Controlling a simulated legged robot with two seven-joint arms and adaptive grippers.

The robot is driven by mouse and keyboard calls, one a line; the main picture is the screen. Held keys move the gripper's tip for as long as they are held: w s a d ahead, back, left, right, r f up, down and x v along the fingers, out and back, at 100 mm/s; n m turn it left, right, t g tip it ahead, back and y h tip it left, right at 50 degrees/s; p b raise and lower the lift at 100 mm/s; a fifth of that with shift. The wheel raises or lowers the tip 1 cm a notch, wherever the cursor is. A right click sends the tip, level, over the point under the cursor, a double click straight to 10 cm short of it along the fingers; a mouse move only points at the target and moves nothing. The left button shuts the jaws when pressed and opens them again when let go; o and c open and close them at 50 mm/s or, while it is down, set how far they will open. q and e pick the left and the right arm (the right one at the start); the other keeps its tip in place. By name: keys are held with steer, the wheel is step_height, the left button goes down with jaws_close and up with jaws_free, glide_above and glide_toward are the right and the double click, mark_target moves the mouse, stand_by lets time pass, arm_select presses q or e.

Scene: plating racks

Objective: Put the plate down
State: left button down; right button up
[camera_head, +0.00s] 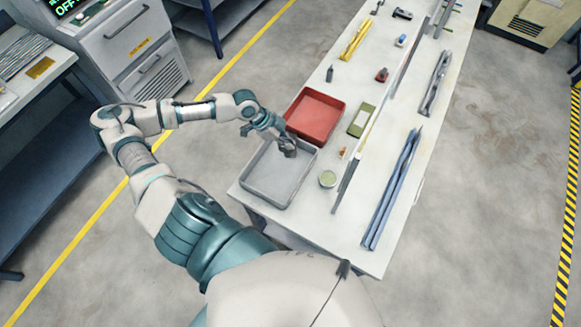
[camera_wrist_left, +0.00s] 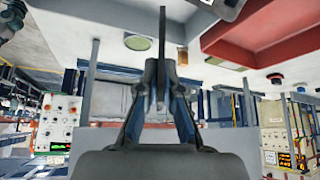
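My left gripper (camera_head: 287,146) is over the right part of the grey tray (camera_head: 262,193), near the red tray. In the left wrist view its two fingers (camera_wrist_left: 161,88) are drawn close together on a thin dark grey plate (camera_wrist_left: 162,35). The plate shows nearly edge-on there and stands out past the fingertips. In the head view the plate is too small and too close to the gripper to make out clearly. I cannot tell whether it touches the tray. My right gripper is not in view.
The red tray (camera_head: 315,101) adjoins the grey tray. A round green-topped tin (camera_head: 327,179), a green block (camera_head: 361,120) and long metal bars (camera_head: 391,190) lie to the right on the white table (camera_head: 335,225). The grey tray's visible floor looks empty.

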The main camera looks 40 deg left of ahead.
mark_target(282, 151)
arm_select(q)
steer(key=f, duration=0.3)
steer(key=a+f, duration=0.1)
steer(key=f, duration=0.2)
steer(key=shift+a+f, duration=0.15)
steer(key=shift+f, duration=0.1)
steer(key=shift+d+f+p, duration=0.15)
steer(key=shift+f+p, duration=0.05)
steer(key=shift+f, duration=0.4)
steer(key=shift+d+f+p, duration=0.15)
steer(key=shift+f+p, duration=0.05)
steer(key=shift+f, duration=0.35)
steer(key=shift+d+f, duration=0.25)
steer(key=shift+d, duration=0.15)
steer(key=c, duration=1.7)
jaws_free()
steer(key=shift+f, duration=0.15)
steer(key=o, duration=0.4)
steer(key=shift+s+a, duration=0.1)
steer(key=shift+a, duration=0.1)
steer(key=shift+c, duration=0.2)
steer(key=shift+a, duration=0.3)
steer(key=shift+a+f, duration=0.1)
steer(key=shift+r, duration=0.4)
steer(key=b+v, duration=0.1)
steer(key=v, duration=1)
steer(key=shift+r, duration=0.25)
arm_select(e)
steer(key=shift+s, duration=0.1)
